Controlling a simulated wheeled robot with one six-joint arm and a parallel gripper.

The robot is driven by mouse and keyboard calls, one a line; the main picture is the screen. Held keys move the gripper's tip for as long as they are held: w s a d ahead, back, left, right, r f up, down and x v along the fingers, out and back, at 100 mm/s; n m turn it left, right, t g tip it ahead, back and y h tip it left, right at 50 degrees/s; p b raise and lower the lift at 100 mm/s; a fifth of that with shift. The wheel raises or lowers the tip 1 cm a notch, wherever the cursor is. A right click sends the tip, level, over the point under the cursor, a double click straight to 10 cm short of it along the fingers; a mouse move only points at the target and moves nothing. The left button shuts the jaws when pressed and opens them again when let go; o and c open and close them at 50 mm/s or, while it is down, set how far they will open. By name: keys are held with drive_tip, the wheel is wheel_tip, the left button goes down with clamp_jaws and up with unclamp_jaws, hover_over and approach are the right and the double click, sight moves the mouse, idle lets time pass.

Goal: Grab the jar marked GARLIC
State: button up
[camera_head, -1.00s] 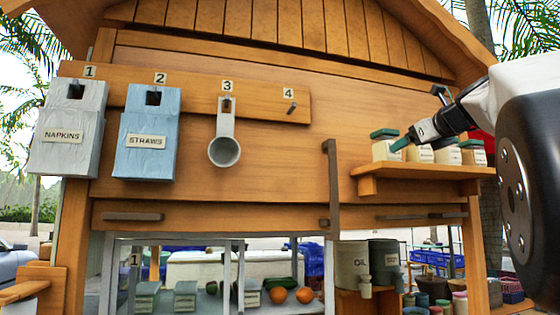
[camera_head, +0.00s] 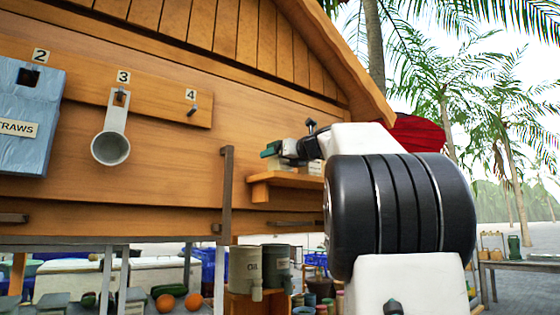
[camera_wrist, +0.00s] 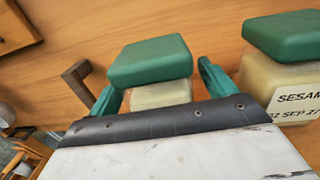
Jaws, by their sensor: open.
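A pale jar (camera_wrist: 160,95) with a green lid stands between the two green fingers of my gripper (camera_wrist: 157,88) in the wrist view. The fingers are open, one on each side of it; I cannot tell whether they touch it. Its label is hidden, so I cannot read whether it says GARLIC. A second green-lidded jar (camera_wrist: 262,84) stands to the right, its label starting "SESAM". In the head view my gripper (camera_head: 270,151) is at the left end of the small wooden shelf (camera_head: 285,181), and my arm hides most of the jars.
A dark upright handle (camera_head: 226,190) stands on the wall left of the shelf; it also shows in the wrist view (camera_wrist: 77,82). A ladle (camera_head: 111,146) hangs on hook 3; hook 4 (camera_head: 191,109) is empty. An OIL container (camera_head: 244,270) stands below.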

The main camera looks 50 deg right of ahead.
drive_tip(key=c, duration=1.2)
drive_tip(key=shift+s, duration=0.1)
drive_tip(key=shift+r, duration=0.15)
